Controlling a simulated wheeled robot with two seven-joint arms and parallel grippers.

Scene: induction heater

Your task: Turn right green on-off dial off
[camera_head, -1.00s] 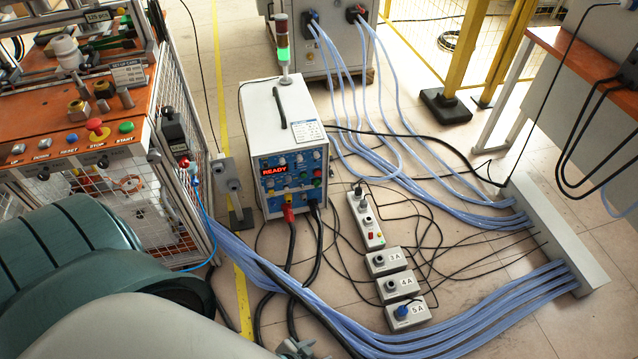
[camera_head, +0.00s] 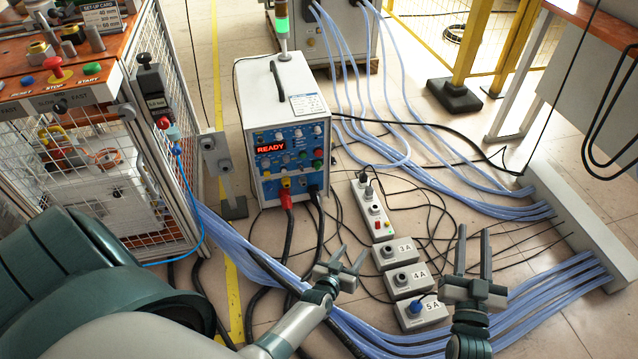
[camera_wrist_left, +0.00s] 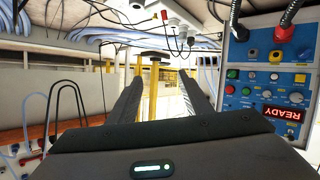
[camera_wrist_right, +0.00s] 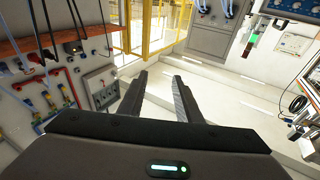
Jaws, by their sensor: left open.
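The grey-white heater box (camera_head: 255,120) stands on the floor with a blue control panel and a lit red READY display (camera_head: 271,149). A green dial (camera_head: 317,164) is on the right side of this panel. It also shows in the left wrist view, where the panel is upside down at the right (camera_wrist_left: 232,74). My left gripper (camera_head: 353,252) is open and empty, in front of the box and lower right of the panel in the head view. My right gripper (camera_head: 473,245) is open and empty, farther right. Neither touches the dial; its exact setting is too small to tell.
Red and black cables leave the panel's bottom. A power strip (camera_head: 371,210) and grey switch boxes (camera_head: 402,280) lie on the floor near my grippers. Blue hoses (camera_head: 540,300) cross the floor. A caged workbench (camera_head: 115,95) is at left.

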